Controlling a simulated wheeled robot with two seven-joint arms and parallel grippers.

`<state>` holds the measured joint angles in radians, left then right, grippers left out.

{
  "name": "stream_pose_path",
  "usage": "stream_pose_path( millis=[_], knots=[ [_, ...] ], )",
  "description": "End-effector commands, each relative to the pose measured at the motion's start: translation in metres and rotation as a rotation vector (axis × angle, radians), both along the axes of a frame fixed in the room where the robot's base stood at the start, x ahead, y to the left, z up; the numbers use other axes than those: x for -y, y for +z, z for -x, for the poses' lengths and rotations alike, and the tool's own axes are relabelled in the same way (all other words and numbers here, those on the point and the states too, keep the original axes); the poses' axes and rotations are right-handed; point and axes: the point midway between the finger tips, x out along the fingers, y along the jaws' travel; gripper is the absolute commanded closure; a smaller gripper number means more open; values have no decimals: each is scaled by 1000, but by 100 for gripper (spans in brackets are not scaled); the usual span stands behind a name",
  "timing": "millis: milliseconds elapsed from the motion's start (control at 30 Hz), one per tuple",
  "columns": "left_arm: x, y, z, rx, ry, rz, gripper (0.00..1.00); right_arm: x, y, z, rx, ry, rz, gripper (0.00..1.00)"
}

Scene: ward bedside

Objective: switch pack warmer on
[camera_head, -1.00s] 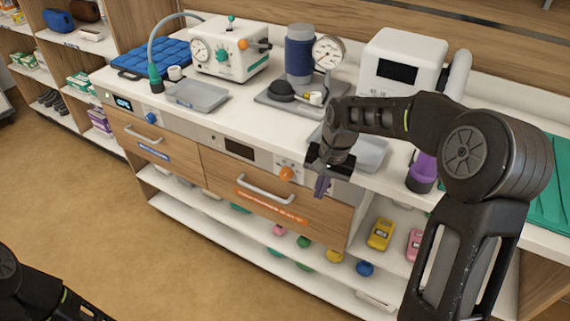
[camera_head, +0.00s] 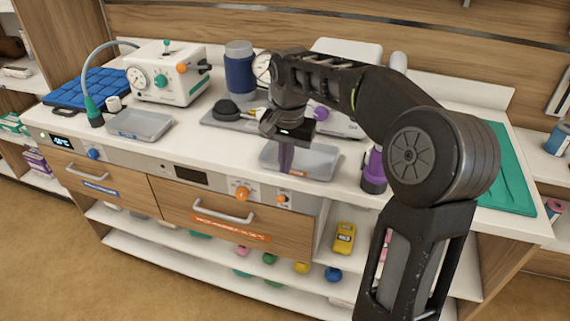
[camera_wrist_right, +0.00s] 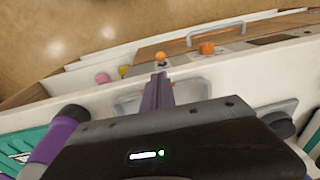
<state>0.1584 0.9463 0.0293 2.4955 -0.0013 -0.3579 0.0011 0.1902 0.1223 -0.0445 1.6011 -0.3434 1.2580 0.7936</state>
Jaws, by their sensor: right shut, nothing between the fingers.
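The right warming drawer (camera_head: 236,213) has a wooden front with an orange label, and its lettering is too small to read surely. Above it, the panel holds a dark display (camera_head: 192,176), a large orange knob (camera_head: 242,194) and a small orange control (camera_head: 283,198). The knob (camera_wrist_right: 207,47) and the small control (camera_wrist_right: 160,57) also show in the right wrist view.
The left drawer (camera_head: 83,177) has a lit display and blue knob. Open floor lies in front.

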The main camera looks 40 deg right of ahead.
Motion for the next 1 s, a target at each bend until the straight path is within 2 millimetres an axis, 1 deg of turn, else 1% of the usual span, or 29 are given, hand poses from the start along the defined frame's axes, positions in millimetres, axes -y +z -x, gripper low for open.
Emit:
stream_pose_path(
  millis=[33, 300, 400, 500, 633, 1000],
  knots=[
    [0, 0, 0, 0, 0, 0, 45, 0, -8, 0, -3, 0, 0, 100],
    [0, 0, 0, 0, 0, 0, 45, 1, -54, -4, -3, 0, -1, 100],
    [0, 0, 0, 0, 0, 0, 45, 1, -67, -6, -2, 1, -1, 100],
    [0, 1, 0, 0, 0, 0, 45, 1, -76, -6, -1, 1, -1, 100],
    [0, 1, 0, 0, 0, 0, 45, 1, -81, -7, 1, 0, -1, 100],
    [0, -1, 0, 0, 0, 0, 45, 2, -81, -7, 3, 1, 3, 100]
  ],
)
